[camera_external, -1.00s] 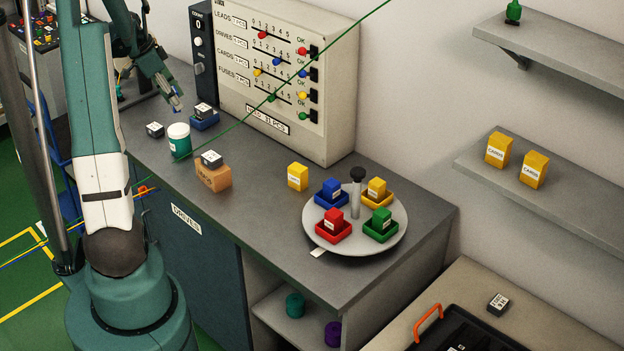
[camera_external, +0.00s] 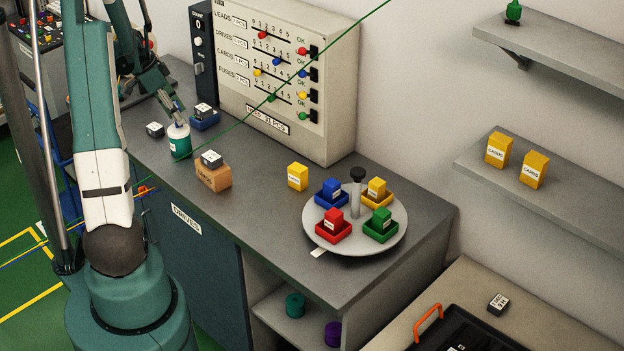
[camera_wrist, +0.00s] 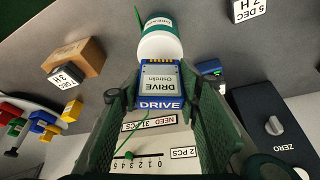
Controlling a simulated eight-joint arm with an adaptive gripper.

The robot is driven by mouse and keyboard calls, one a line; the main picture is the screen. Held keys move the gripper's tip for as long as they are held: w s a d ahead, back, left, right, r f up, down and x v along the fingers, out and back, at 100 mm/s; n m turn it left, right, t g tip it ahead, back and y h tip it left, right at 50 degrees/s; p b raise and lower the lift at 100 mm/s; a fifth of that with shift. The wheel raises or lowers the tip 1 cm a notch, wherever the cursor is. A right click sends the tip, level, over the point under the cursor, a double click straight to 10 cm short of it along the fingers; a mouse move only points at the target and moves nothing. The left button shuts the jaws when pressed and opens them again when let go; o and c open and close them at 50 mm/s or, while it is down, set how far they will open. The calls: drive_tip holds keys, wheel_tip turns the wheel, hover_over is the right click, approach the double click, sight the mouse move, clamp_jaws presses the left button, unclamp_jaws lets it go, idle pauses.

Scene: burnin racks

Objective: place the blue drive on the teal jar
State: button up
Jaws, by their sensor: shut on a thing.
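The teal jar (camera_external: 180,147) with a white lid stands on the grey bench at the left. My gripper (camera_external: 177,113) is right above the lid, pointing down. In the wrist view my gripper (camera_wrist: 164,88) is shut on the blue drive (camera_wrist: 160,80), which has a pale label and lies between the two green fingers. The drive's far end overlaps the jar's white lid (camera_wrist: 160,47) in the wrist view; I cannot tell whether they touch. In the external view the drive is small and mostly hidden by the fingers.
A cardboard box (camera_external: 211,178) carrying a black-and-white block stands right of the jar. The counter panel (camera_external: 290,85) rises behind. A turntable (camera_external: 318,233) holds coloured trays.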

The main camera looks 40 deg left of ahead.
drive_tip(key=shift+f, duration=0.7)
drive_tip(key=shift+f, duration=0.2)
drive_tip(key=o, duration=0.9)
drive_tip(key=shift+r, duration=0.15)
drive_tip(key=p+v, duration=0.4)
drive_tip(key=v, duration=0.8)
drive_tip(key=shift+s+r, duration=0.1)
drive_tip(key=shift+s, duration=0.05)
